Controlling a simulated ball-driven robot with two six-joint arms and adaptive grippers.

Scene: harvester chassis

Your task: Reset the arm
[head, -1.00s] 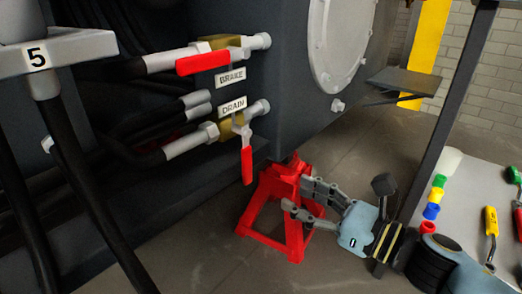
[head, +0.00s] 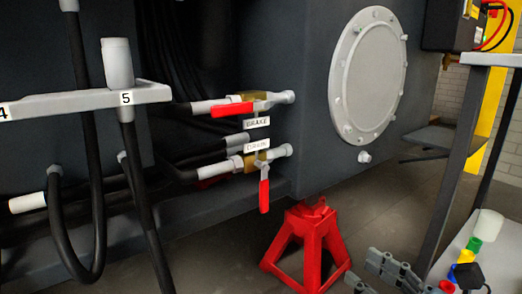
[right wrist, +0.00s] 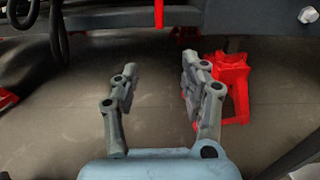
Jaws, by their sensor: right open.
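My right gripper (head: 372,275) shows at the bottom right of the head view, cut off by the lower edge. In the right wrist view the right gripper (right wrist: 160,85) is open, its two grey fingers wide apart with only floor between them. Its right finger overlaps the red jack stand (right wrist: 232,75) in that picture; whether they touch I cannot tell. In the head view the red jack stand (head: 308,245) stands upright on the floor, left of the gripper. My left gripper is not in view.
The brake valve's red handle (head: 232,110) lies level; the drain valve's red handle (head: 264,195) hangs down. Black hoses (head: 95,215) hang at left under the numbered rack (head: 70,102). A bench (head: 455,250) with coloured pieces is at lower right. A round cover (head: 368,75) is on the chassis.

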